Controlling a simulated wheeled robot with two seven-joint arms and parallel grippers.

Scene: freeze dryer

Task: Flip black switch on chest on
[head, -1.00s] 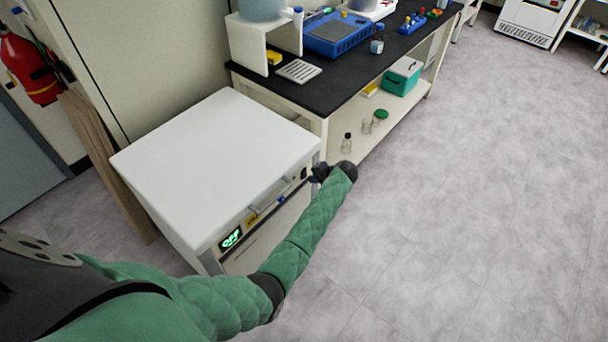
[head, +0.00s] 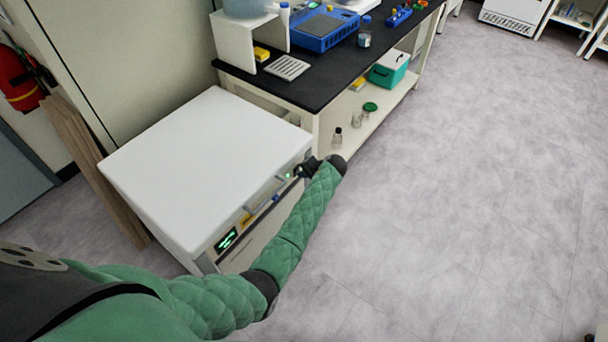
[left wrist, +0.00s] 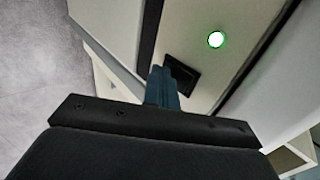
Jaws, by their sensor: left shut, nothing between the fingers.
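The white chest (head: 205,165) stands at the left in the head view, with a control panel on its front. The black switch (left wrist: 183,73) shows in the left wrist view on the pale panel, beside a round light (left wrist: 216,40) that glows green. My left gripper (left wrist: 160,80) is shut and empty, with its fingertips at the switch's edge; whether they touch it I cannot tell. In the head view my left gripper (head: 303,169) is at the right end of the chest's front, and it hides the switch there.
A green-lit display (head: 227,240) and a handle (head: 262,196) are on the chest's front. A black-topped bench (head: 310,85) with lab items stands just behind the chest. The grey floor (head: 450,200) to the right is clear.

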